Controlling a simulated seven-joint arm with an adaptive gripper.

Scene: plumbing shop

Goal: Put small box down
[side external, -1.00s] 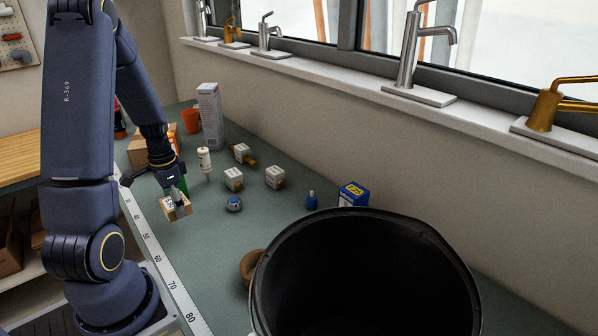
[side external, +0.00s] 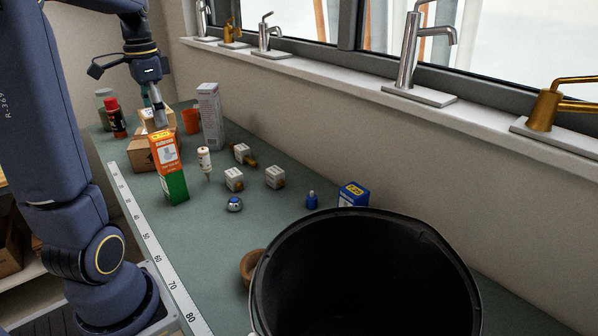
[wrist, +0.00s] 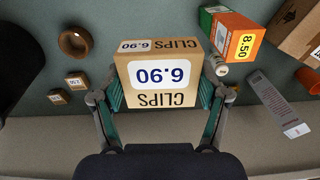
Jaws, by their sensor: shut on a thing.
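The small box (wrist: 158,78) is tan cardboard marked CLIPS with a 6.90 label. It fills the middle of the wrist view. My gripper (wrist: 160,95) is shut on it, with one teal-padded finger on each side. In the side external view my gripper (side external: 156,107) is at the far left end of the bench. The small box (side external: 149,117) is there, partly hidden by the fingers, raised above the bench beside the orange and green box and near the larger cardboard box. Whether it touches anything below is unclear.
The orange and green box (side external: 168,167) stands in front of a cardboard box (side external: 143,154). An orange cup (side external: 191,121) and tall grey carton (side external: 210,116) stand behind. Small white blocks (side external: 234,179) lie mid-bench. A black bucket (side external: 365,275) fills the front.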

